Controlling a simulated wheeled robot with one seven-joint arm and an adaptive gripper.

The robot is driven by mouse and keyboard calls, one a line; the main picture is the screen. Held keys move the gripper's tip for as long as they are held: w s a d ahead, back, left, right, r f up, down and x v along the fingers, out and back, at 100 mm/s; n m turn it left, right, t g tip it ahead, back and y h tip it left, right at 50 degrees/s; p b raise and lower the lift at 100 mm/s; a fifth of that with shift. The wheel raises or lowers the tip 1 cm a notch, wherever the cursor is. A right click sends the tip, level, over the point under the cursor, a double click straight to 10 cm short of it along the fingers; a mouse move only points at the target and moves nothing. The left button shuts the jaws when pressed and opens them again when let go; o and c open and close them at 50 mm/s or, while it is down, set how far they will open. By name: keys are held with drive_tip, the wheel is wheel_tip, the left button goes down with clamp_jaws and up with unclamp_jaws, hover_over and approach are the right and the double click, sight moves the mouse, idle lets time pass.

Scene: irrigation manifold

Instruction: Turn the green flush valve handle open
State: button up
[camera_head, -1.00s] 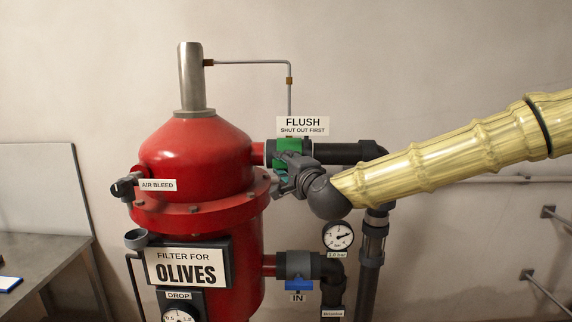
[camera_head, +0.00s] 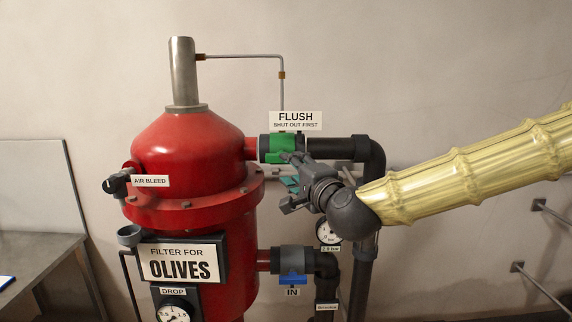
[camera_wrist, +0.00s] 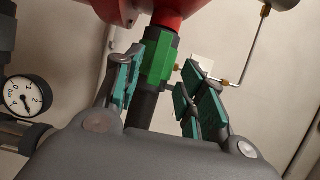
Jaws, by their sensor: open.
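The green flush valve (camera_head: 283,141) sits on the black pipe to the right of the red filter tank, under the FLUSH sign. A green part that looks like its handle (camera_head: 275,158) shows at the valve's lower edge and seems to lie along the pipe; my gripper partly hides it. My gripper (camera_head: 288,182) is just below and right of the valve, fingers spread. In the wrist view the valve (camera_wrist: 157,62) stands between and beyond the two teal-padded fingers of my gripper (camera_wrist: 160,88). Nothing is held, and I cannot tell whether a finger touches the handle.
The red tank (camera_head: 190,150) stands left of my gripper, with the air bleed valve (camera_head: 117,185) on its left. Below are the blue IN valve handle (camera_head: 292,280) and a pressure gauge (camera_head: 328,232), partly behind my wrist. A table (camera_head: 35,265) is at far left.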

drive_tip(key=shift+v, duration=1.35)
drive_tip(key=shift+f, duration=0.1)
wheel_tip(320, 180, down, 23)
drive_tip(key=s+n+g+h, duration=0.1)
drive_tip(key=n+g, duration=0.2)
drive_tip(key=g, duration=0.1)
drive_tip(key=s+d+f+n+g+h, duration=0.15)
drive_tip(key=s+f, duration=0.35)
drive_tip(key=f, duration=0.6)
drive_tip(key=s+d+f+n+g+h, duration=0.1)
drive_tip(key=s+d+f+n+g, duration=0.2)
drive_tip(key=f, duration=0.8)
drive_tip(key=s+d+f+n+g+h, duration=0.1)
drive_tip(key=s+d+f+g, duration=0.1)
drive_tip(key=s+d+f, duration=0.2)
drive_tip(key=s+d+f+n+g+h, duration=0.1)
drive_tip(key=s+d+f, duration=0.4)
drive_tip(key=s+f, duration=0.6)
drive_tip(key=s+d+f+n+g+h, duration=0.1)
drive_tip(key=s+d+f+n+g, duration=0.2)
drive_tip(key=s, duration=1.3)
wheel_tip(320, 180, down, 5)
drive_tip(key=shift+s+d+f+g, duration=0.15)
drive_tip(key=shift+s+d+g, duration=0.15)
drive_tip(key=shift+d+g, duration=0.85)
